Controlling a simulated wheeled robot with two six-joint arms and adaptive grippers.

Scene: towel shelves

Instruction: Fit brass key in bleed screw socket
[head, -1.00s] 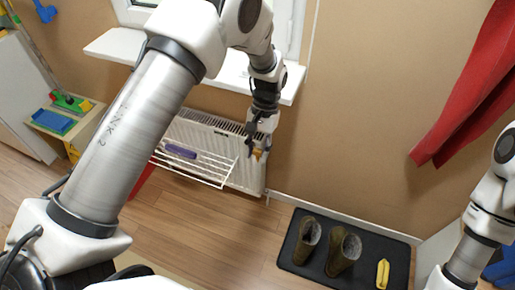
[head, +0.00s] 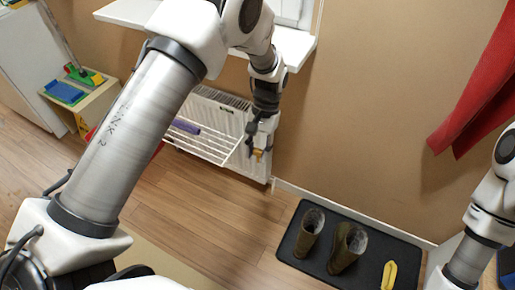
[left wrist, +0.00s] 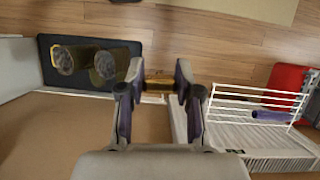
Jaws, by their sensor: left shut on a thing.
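My left gripper (head: 258,148) is shut on the small brass key (head: 259,155), near the right end of the white radiator (head: 256,172) under the window. In the left wrist view the key (left wrist: 160,83) lies crosswise between the two fingertips of the gripper (left wrist: 157,82), and the radiator (left wrist: 178,120) is just to its right. I cannot make out the bleed screw socket in either view, nor tell whether the key touches the radiator. My right gripper is out of view; only part of that arm shows at the right edge.
A white wire rack (head: 205,145) with a purple roll (head: 186,126) hangs on the radiator's front. A window sill (head: 140,14) juts out above. Boots (head: 345,247) and a yellow item (head: 389,274) stand on a black mat (head: 293,240). A red towel (head: 480,95) hangs at right.

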